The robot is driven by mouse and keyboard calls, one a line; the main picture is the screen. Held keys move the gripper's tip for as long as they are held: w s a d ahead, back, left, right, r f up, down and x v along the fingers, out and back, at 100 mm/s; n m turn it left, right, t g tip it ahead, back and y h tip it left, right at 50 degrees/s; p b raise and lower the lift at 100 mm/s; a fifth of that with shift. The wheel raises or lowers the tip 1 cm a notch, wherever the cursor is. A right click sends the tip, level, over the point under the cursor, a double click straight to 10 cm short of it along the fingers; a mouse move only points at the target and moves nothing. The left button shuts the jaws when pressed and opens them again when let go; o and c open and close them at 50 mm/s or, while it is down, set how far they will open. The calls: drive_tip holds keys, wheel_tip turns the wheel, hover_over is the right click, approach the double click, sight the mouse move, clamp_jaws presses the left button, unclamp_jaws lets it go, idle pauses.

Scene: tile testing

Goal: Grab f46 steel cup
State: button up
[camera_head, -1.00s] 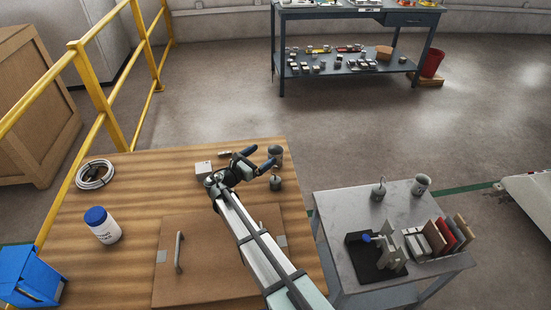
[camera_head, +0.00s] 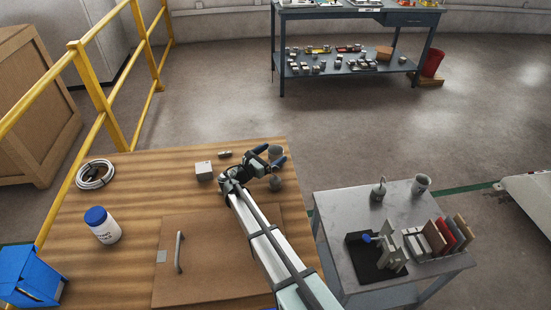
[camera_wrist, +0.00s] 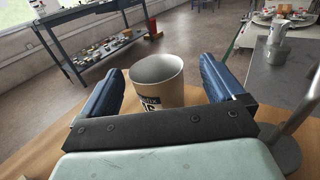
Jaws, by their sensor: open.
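The steel cup (camera_head: 275,151) stands near the far right corner of the wooden table. In the wrist view the grey cup (camera_wrist: 157,72) is upright between my two blue fingers, with a partly hidden dark label on its near side. My gripper (camera_head: 271,157) is open. Its fingers lie to either side of the cup with a visible gap on each side in the wrist view. The cup's lower part is hidden behind the gripper's black crossbar.
A grey hooked weight (camera_head: 277,184) stands close to my gripper, and its rod and base show at right in the wrist view (camera_wrist: 284,150). A white block (camera_head: 204,171) stands left. A similar cup (camera_head: 421,185) is on the grey side table (camera_head: 335,208).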

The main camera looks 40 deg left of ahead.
sight(281, 148)
drive_tip(key=w, duration=0.3)
drive_tip(key=shift+w+f, duration=0.25)
drive_tip(key=shift+w+d, duration=0.15)
drive_tip(key=shift+w, duration=0.45)
drive_tip(key=shift+c, duration=0.3)
drive_tip(key=c, duration=1)
drive_tip(key=shift+c, duration=0.2)
drive_tip(key=shift+r, duration=0.1)
